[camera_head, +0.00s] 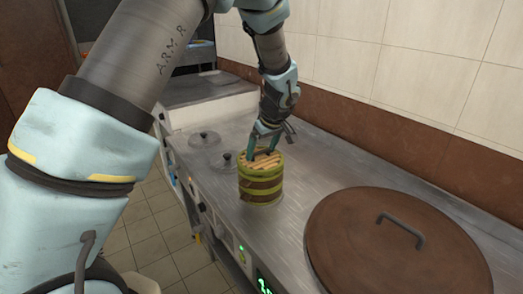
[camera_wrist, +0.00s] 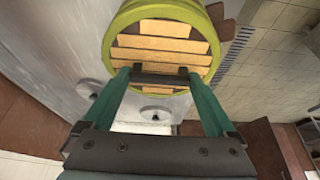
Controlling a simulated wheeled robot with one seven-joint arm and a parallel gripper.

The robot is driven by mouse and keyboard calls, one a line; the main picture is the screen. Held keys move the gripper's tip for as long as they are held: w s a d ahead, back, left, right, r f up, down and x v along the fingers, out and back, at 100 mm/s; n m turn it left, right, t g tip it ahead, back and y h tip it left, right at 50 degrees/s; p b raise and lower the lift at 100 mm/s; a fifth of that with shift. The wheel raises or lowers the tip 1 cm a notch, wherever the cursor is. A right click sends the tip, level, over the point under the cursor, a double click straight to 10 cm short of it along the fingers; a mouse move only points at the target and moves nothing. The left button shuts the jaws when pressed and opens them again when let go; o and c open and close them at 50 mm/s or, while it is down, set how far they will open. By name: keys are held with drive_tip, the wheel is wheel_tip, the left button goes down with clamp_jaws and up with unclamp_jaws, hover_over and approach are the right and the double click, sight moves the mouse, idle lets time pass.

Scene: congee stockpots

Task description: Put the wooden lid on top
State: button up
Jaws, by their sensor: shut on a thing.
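A round container (camera_head: 261,190) with green and brown bands is upright at the middle of the steel counter. Pale wooden slats (camera_wrist: 160,46) form a round lid-like top within its green rim (camera_wrist: 118,28). My gripper (camera_head: 265,150) reaches down to this top from above. In the wrist view, its two green fingers (camera_wrist: 158,82) close at the ends of a dark bar-shaped handle (camera_wrist: 160,78) lying across the slats. The slatted top appears to sit within the rim; I cannot tell whether it is seated or slightly raised.
A large brown round lid (camera_head: 380,265) with a grey handle covers much of the counter (camera_head: 295,165) at the near right. Two small grey lids with knobs (camera_head: 204,138) lie left of the container. A tiled wall (camera_head: 420,60) runs along the back right.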

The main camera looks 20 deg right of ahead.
drive_tip(key=shift+f+b, duration=0.6)
drive_tip(key=shift+b, duration=0.2)
idle(0.4)
drive_tip(key=o, duration=1)
drive_tip(key=shift+o, duration=0.2)
drive_tip(key=p+v, duration=0.4)
drive_tip(key=v, duration=0.7)
